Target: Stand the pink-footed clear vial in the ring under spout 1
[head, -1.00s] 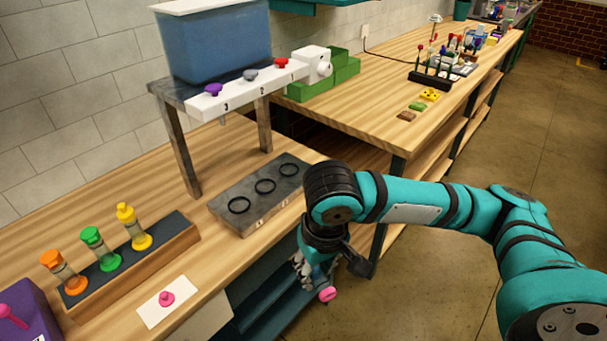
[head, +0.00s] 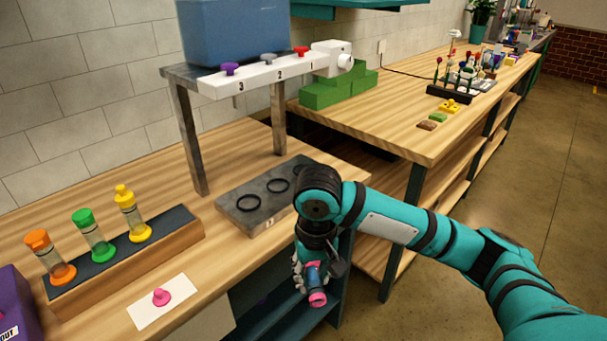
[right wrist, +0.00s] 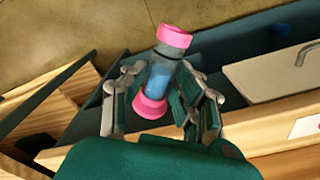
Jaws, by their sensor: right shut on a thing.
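My right gripper (head: 312,272) is shut on the clear vial (head: 313,278), low in front of the bench edge. The right wrist view shows the vial (right wrist: 160,79) between the fingers (right wrist: 164,95), tilted, with blue inside and pink at both ends. The spout bar (head: 270,74) is marked 3, 2, 1; the red knob (head: 301,51) is at 1. The grey ring block (head: 262,215) stands below, with rings (head: 247,202) on top. My arm partly covers its right end, near the ring on the spout 1 side. My left gripper is out of view.
A rack (head: 150,252) with orange, green and yellow vials stands at left. The stand's metal legs (head: 189,140) rise behind the ring block. Bare bench lies between rack and block.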

